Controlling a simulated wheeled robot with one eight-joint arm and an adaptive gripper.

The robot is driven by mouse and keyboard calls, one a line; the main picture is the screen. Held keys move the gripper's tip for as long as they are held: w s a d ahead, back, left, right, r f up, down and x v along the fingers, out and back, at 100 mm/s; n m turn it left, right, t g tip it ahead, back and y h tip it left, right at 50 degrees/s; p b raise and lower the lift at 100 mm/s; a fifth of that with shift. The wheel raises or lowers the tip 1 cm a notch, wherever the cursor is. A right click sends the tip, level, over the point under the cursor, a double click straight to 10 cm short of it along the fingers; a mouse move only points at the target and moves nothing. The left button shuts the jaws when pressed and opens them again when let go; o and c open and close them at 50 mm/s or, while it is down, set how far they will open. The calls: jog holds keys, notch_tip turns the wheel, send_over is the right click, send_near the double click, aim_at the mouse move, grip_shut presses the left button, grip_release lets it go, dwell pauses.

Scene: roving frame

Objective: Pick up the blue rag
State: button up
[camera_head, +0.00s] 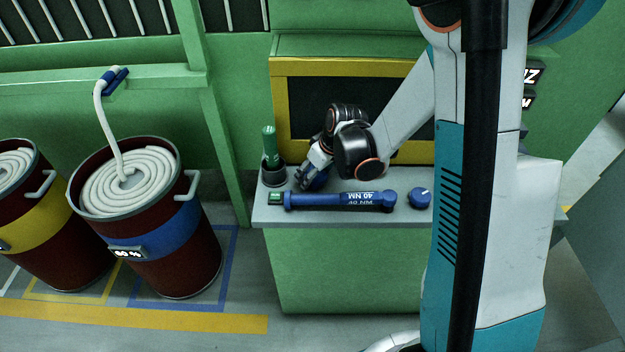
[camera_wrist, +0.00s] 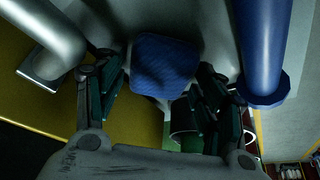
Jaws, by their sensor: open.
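The blue rag (camera_wrist: 165,62) shows in the wrist view as a textured blue piece between my gripper's two dark fingers. In the head view a small part of the rag (camera_head: 318,181) shows on the grey bench top, mostly hidden by my gripper. My gripper (camera_head: 306,178) points down at the left part of the bench. In the wrist view my gripper (camera_wrist: 158,88) is open, with one finger on each side of the rag. I cannot tell whether the fingers touch it.
A blue torque wrench (camera_head: 340,200) lies along the front of the grey bench top (camera_head: 272,215), close to my gripper. A blue knob (camera_head: 419,198) is to its right. A green-topped bottle (camera_head: 270,150) stands in a dark holder at left. Drums (camera_head: 150,225) stand left of the bench.

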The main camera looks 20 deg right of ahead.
jog(key=c, duration=0.9)
jog(key=shift+r, duration=0.1)
jog(key=shift+s+a+r+p, duration=0.1)
jog(key=shift+s+r+p, duration=0.1)
jog(key=shift+r+p, duration=0.25)
notch_tip(320, 180, up, 6)
jog(key=p, duration=0.3)
jog(key=shift+s+r, duration=0.15)
jog(key=shift+r, duration=0.1)
jog(key=s+a, duration=0.2)
jog(key=s, duration=0.4)
jog(key=s+a+p, duration=0.1)
jog(key=s+a, duration=0.1)
jog(key=s, duration=0.4)
jog(key=s+a+p, duration=0.1)
jog(key=s+a, duration=0.1)
jog(key=s, duration=0.4)
jog(key=shift+s+f, duration=0.2)
jog(key=shift+f, duration=0.1)
